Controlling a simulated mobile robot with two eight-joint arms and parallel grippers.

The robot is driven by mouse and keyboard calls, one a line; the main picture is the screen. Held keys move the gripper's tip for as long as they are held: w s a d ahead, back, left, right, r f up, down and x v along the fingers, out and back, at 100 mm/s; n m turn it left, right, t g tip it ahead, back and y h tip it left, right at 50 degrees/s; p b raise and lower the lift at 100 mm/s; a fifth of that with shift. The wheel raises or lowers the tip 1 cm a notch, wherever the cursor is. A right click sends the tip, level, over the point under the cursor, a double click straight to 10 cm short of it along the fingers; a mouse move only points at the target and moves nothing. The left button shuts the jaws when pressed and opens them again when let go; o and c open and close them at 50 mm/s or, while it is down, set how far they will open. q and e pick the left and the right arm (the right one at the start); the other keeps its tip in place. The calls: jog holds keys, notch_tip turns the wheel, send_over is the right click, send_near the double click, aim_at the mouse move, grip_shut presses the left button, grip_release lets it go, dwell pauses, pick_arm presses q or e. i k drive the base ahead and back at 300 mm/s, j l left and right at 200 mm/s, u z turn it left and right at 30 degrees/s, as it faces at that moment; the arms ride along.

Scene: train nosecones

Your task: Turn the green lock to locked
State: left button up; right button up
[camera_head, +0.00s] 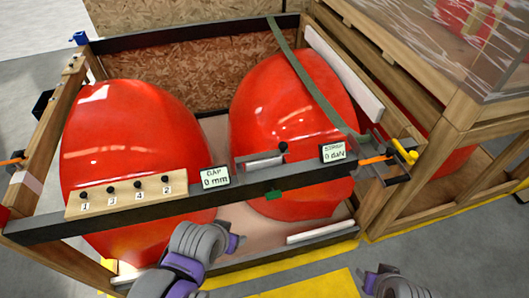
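A small green lock (275,195) sits on the dark front bar (120,220) of the crate, below the silver cylinder and to the left of the STRAP sign. Its lock position is too small to read. My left arm comes up from the bottom, and its grey and purple end (215,242) is in front of the bar, below and left of the green lock and apart from it. My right arm's end (385,280) is at the bottom edge, right of centre, well away from the lock. The fingers of both grippers cannot be made out clearly.
Two big red nosecones (130,150) sit in the wooden crate, with a green strap (300,75) over the right one. Signs read GAP 0 mm (215,178) and STRAP 0 daN (333,151). A yellow handle (404,152) is at right. A numbered peg board (125,195) is at left.

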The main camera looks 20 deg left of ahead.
aim_at(273, 194)
jog(key=k+l+u, duration=0.2)
jog(key=u, duration=0.15)
jog(key=k+l+u, duration=0.2)
jog(key=u, duration=0.15)
jog(key=k+l+u, duration=0.1)
jog(key=u, duration=0.25)
jog(key=k+j, duration=0.05)
jog(key=k, duration=0.05)
